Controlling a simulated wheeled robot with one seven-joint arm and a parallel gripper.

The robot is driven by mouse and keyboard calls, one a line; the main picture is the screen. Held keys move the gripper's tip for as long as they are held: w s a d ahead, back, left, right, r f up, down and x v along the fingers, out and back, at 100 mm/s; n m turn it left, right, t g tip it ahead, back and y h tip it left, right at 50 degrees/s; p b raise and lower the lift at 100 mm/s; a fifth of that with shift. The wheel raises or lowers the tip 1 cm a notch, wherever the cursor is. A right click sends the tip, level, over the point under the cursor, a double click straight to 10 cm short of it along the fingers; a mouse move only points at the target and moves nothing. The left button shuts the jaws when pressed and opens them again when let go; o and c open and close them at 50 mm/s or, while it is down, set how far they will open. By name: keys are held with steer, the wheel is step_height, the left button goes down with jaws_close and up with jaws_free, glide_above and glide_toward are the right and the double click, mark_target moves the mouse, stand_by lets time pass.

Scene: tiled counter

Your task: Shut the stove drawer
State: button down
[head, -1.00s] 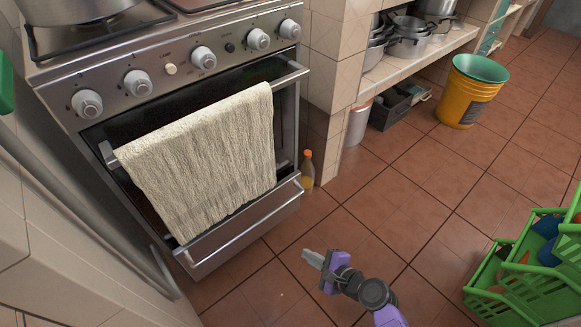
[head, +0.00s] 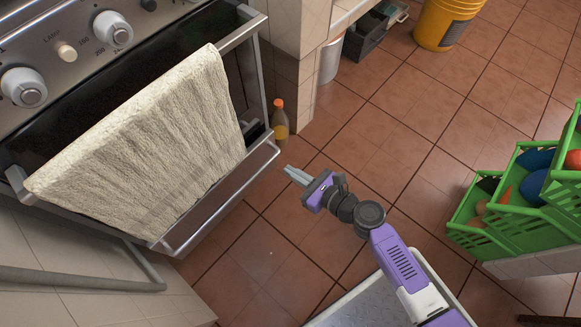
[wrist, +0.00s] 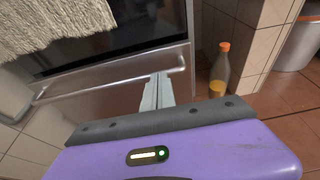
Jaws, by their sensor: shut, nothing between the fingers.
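The stove drawer (head: 222,204) is the metal front low on the stove, below the hanging towel (head: 150,145). It appears to stand out from the stove; how far is hard to tell. In the wrist view the drawer front (wrist: 95,105) and its bar handle lie just beyond my fingers. My gripper (head: 292,173) is shut and empty, low over the floor, to the right of the drawer's right end in the head view. Its fingers (wrist: 157,90) point towards the drawer's right part in the wrist view. Contact with the drawer cannot be made out.
A bottle with an orange cap (head: 280,120) stands on the floor by the tiled wall, near the drawer's right end. Green crates (head: 510,225) stand at the right. A yellow bucket (head: 445,22) is at the back. The tiled floor between is mostly clear.

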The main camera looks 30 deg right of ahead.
steer(key=b, duration=0.2)
glide_toward(253, 145)
steer(key=w+f, duration=0.3)
steer(key=shift+w+a+f, duration=0.1)
steer(key=shift+w+a, duration=0.25)
steer(key=shift+a, duration=0.05)
steer(key=shift+w+a, duration=0.15)
steer(key=shift+w, duration=0.35)
steer(key=shift+w+a, duration=0.25)
steer(key=shift+w, duration=0.55)
steer(key=shift+w+a, duration=0.2)
steer(key=shift+w, duration=0.55)
steer(key=shift+w+a, duration=0.25)
steer(key=shift+w, duration=0.55)
